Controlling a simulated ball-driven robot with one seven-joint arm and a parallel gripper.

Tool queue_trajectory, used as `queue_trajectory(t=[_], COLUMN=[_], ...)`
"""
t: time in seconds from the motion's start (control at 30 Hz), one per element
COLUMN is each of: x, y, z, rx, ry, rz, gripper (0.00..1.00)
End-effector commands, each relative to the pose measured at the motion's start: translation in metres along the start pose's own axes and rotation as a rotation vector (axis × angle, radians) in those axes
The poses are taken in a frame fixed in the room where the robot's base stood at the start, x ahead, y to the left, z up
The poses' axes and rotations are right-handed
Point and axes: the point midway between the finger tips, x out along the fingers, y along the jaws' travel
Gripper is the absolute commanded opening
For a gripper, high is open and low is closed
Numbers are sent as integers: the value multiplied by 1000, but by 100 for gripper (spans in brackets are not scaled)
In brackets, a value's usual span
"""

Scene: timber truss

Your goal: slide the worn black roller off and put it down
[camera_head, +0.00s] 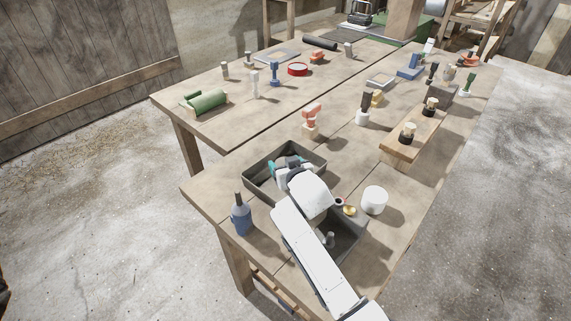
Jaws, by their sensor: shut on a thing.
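My gripper (280,167) is low over a dark grey tray (257,162) on the near table. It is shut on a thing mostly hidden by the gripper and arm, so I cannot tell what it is. Teal and dark parts show around the fingers. A light wooden block (396,150) at the right carries two upright pieces, a nearer one (408,133) and a farther one (430,106), each with black and cream parts. A black cylinder (320,43) lies at the far edge of the back table. I cannot tell which black piece is the worn roller.
A second dark tray (348,246) is partly behind my arm. A white cylinder (374,200) stands to its right and a blue bottle (241,217) at the left edge. An orange clamp-like piece (311,118) stands behind the first tray. Bare wood lies around it.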

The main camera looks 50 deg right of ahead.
Motion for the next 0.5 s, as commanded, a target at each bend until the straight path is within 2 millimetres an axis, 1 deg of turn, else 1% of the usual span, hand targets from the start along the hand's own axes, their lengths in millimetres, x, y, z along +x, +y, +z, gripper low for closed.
queue_trajectory(t=[0.27, 0.3, 0.5], x=[0, 0, 0], y=[0, 0, 0], z=[0, 0, 1], rx=[0, 0, 0], ry=[1, 1, 1], rz=[0, 0, 0], gripper=[0, 70, 89])
